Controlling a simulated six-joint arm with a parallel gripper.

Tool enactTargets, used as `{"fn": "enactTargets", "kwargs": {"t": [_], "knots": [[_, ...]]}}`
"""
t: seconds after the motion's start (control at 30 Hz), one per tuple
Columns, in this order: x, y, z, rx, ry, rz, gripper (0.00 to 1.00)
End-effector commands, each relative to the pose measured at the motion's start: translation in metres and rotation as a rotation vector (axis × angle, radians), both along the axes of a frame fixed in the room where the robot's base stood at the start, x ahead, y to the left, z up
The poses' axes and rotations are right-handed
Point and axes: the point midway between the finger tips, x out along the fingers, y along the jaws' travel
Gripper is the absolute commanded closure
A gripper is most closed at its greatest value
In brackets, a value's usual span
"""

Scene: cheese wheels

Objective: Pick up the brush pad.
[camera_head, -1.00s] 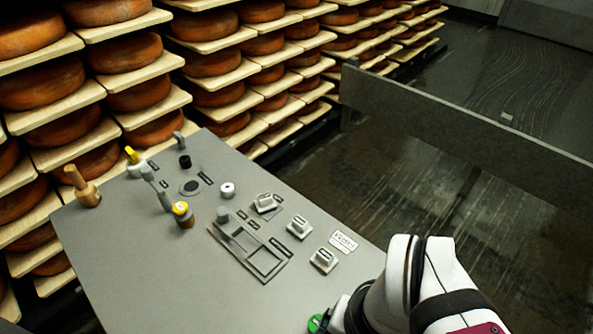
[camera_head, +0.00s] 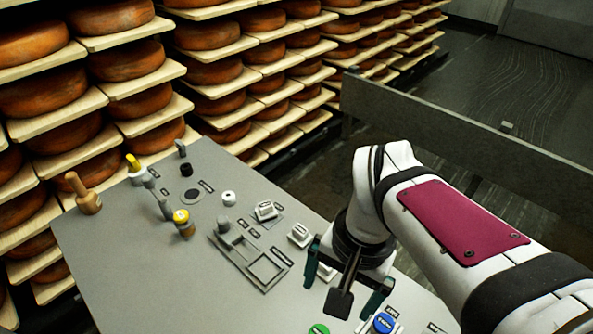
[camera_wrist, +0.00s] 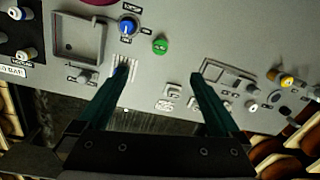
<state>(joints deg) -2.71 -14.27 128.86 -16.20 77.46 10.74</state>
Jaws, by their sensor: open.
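Small pale blocks with raised grips, one or more of which may be the brush pad, sit on the grey panel (camera_head: 120,250). In the head view one block (camera_head: 265,210) lies beside the framed slots and another block (camera_head: 299,234) stands nearer my gripper. A third block seen earlier is hidden behind my gripper. The labels are too small to tell which is the brush pad. My gripper (camera_head: 338,300) is open and empty above the panel's right part. In the wrist view my gripper (camera_wrist: 158,74) has both green fingers apart, with pale blocks (camera_wrist: 173,91) showing between them.
A green button (camera_wrist: 160,45) and a blue knob (camera_wrist: 128,26) are near the fingers. A raised slotted frame (camera_head: 243,262), a yellow-topped knob (camera_head: 182,218) and a wooden-handled tool (camera_head: 84,196) stand left. Cheese shelves (camera_head: 215,70) rise behind; a metal rail (camera_head: 430,125) runs right.

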Motion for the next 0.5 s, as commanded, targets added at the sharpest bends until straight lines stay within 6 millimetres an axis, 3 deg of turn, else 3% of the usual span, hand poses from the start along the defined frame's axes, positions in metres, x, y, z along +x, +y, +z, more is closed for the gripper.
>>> {"fn": "enactTargets", "kwargs": {"t": [0.03, 0.1, 0.23, 0.33, 0.5], "knots": [[0.046, 0.003, 0.000, -0.030, 0.004, -0.028, 0.00], [0.111, 0.010, -0.007, -0.073, -0.013, -0.080, 0.00], [0.203, 0.030, -0.040, -0.132, -0.052, -0.162, 0.00], [0.243, 0.042, -0.064, -0.157, -0.077, -0.204, 0.00], [0.262, 0.047, -0.091, -0.168, -0.088, -0.227, 0.00]]}}
